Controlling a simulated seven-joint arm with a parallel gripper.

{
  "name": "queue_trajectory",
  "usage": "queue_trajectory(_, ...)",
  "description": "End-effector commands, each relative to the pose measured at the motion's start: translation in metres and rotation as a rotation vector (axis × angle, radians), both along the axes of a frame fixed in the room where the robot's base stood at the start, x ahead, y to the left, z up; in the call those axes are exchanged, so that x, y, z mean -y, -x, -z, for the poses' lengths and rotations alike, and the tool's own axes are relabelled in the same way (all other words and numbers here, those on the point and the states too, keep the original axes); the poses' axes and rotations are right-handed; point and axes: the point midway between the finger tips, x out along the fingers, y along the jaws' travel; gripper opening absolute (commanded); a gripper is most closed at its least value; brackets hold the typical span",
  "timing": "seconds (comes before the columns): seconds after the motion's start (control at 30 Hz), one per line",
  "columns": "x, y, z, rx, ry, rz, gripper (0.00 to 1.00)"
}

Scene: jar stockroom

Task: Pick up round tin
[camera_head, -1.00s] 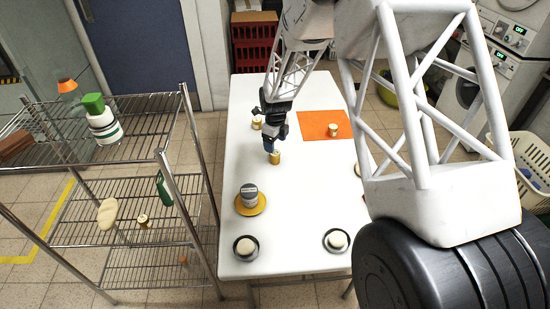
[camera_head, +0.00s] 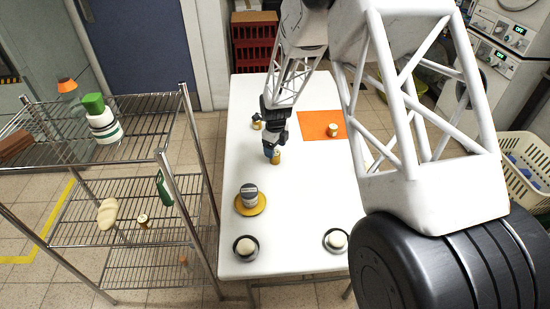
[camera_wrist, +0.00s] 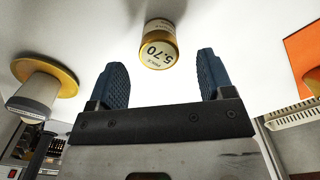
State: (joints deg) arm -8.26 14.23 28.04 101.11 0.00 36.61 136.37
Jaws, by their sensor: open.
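A round gold tin (camera_head: 276,158) with a pale top stands on the white table. In the wrist view the same tin (camera_wrist: 160,45) shows a price label reading 5.70, just beyond and between my fingertips. My gripper (camera_wrist: 162,72) is open, with its two blue ridged fingers apart and nothing held. In the head view my gripper (camera_head: 269,155) is right beside the tin and partly covers it. I cannot tell whether a finger touches it. Similar gold tins stand farther back on the table (camera_head: 257,124) and on the orange mat (camera_head: 333,130).
A grey jar stands on a yellow disc (camera_head: 262,206) nearer the front. Two dark dishes with white round items, left (camera_head: 236,253) and right (camera_head: 328,246), are at the front edge. A wire shelf (camera_head: 125,190) stands left. The table (camera_head: 295,190) is clear between these.

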Motion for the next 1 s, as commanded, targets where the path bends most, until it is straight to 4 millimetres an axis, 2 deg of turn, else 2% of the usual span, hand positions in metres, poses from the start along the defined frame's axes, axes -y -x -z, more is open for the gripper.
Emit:
queue_trajectory(0.5, -0.001, 0.000, 0.046, -0.001, 0.000, 0.000, 0.74)
queue_trajectory(1.0, -0.001, 0.000, 0.051, 0.000, 0.000, 0.000, 0.74)
